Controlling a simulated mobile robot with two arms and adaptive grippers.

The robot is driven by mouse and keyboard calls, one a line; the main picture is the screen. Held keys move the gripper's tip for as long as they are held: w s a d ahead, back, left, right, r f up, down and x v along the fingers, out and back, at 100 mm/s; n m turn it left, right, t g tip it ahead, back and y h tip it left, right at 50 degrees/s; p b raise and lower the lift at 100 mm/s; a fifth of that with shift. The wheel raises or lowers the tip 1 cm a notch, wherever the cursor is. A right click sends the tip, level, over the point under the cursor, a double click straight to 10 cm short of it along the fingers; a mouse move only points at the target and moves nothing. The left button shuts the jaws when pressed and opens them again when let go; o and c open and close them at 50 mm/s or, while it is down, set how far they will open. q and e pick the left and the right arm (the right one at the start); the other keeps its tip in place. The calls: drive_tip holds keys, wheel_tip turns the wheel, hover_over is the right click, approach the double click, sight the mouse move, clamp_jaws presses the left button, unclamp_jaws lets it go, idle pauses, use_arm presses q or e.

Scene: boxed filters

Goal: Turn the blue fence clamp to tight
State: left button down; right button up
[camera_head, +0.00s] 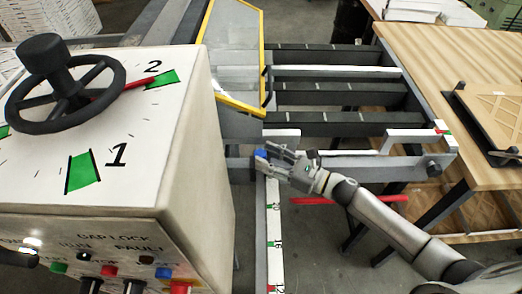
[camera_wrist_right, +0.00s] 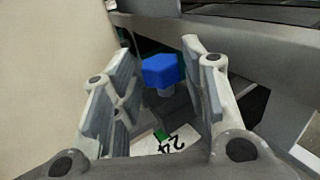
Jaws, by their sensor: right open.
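The blue fence clamp (camera_head: 260,154) is a small blue knob on the rail beside the machine's white housing, partly hidden by my right gripper in the head view. In the right wrist view the blue clamp (camera_wrist_right: 160,70) is a faceted head on a short grey stem, between and beyond the fingers. My right gripper (camera_head: 274,158) is open at the clamp, coming from the right. In the wrist view its fingers (camera_wrist_right: 158,50) stand on either side of the blue head, with visible gaps on both sides. My left gripper is not in view.
The white machine housing (camera_head: 190,150) with a black handwheel (camera_head: 75,75) stands close on the left. A numbered scale rail (camera_head: 275,235) runs toward the front. Dark table bars (camera_head: 330,92) lie behind, and a wooden table (camera_head: 470,60) stands at the right.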

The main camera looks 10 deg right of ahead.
drive_tip(key=shift+x, duration=0.95)
drive_tip(key=shift+w+a, duration=0.25)
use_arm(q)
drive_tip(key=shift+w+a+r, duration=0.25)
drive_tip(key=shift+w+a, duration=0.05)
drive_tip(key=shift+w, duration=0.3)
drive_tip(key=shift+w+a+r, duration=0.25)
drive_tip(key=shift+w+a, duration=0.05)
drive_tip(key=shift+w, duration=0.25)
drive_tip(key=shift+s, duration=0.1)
use_arm(e)
drive_tip(key=c, duration=0.8)
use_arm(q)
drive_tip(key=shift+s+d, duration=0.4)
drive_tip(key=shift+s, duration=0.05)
use_arm(e)
drive_tip(key=shift+o, duration=0.2)
